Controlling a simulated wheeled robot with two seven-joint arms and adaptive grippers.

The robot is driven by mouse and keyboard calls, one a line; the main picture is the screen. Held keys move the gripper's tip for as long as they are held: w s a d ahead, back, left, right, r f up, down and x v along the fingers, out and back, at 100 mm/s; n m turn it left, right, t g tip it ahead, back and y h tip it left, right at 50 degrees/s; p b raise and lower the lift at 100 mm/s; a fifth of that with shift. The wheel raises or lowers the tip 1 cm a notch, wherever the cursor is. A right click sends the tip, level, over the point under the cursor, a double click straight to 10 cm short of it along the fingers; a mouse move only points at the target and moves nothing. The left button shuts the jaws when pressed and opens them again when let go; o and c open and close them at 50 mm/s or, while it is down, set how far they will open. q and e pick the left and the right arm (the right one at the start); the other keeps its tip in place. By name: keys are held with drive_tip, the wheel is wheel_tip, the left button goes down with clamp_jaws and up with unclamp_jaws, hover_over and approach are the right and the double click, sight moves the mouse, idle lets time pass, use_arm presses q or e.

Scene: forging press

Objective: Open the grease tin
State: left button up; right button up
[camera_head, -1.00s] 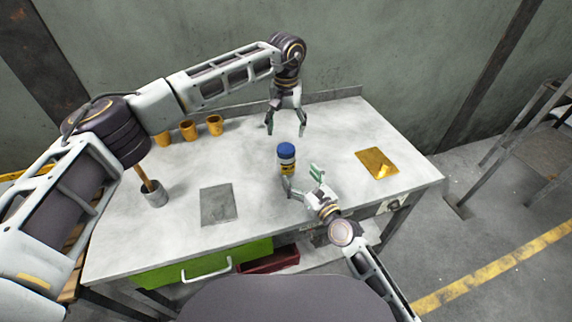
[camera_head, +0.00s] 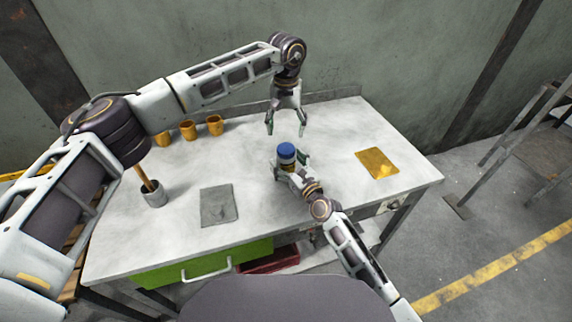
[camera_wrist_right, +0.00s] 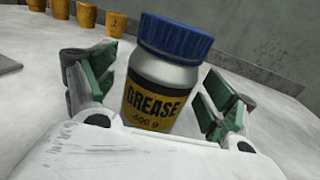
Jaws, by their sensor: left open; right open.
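The grease tin (camera_head: 286,157) stands upright on the table, a silver container with a blue lid and a yellow-black label. In the right wrist view the tin (camera_wrist_right: 158,85) reads "GREASE 400 g" and its blue lid (camera_wrist_right: 175,36) is on. My right gripper (camera_head: 291,164) is open, its fingers on either side of the tin; in the wrist view the right gripper (camera_wrist_right: 155,97) shows gaps beside the tin, clearer on the right. My left gripper (camera_head: 286,131) is open and empty, above and behind the lid. The tin's lower part is hidden by my right gripper.
The grey-white table (camera_head: 260,215) has clear room around the tin. A grey plate (camera_head: 218,205) lies left, a yellow plate (camera_head: 377,163) right. Several orange cups (camera_head: 215,125) stand at the back left. A grey pot (camera_head: 155,195) with a wooden handle stands at the left.

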sight(286, 148)
drive_tip(key=shift+w+a, duration=0.15)
drive_tip(key=shift+w, duration=0.1)
drive_tip(key=shift+c, duration=0.3)
clamp_jaws()
use_arm(q)
drive_tip(key=shift+m, duration=2.2)
drive_tip(key=shift+f, duration=0.1)
drive_tip(key=shift+f, duration=3.85)
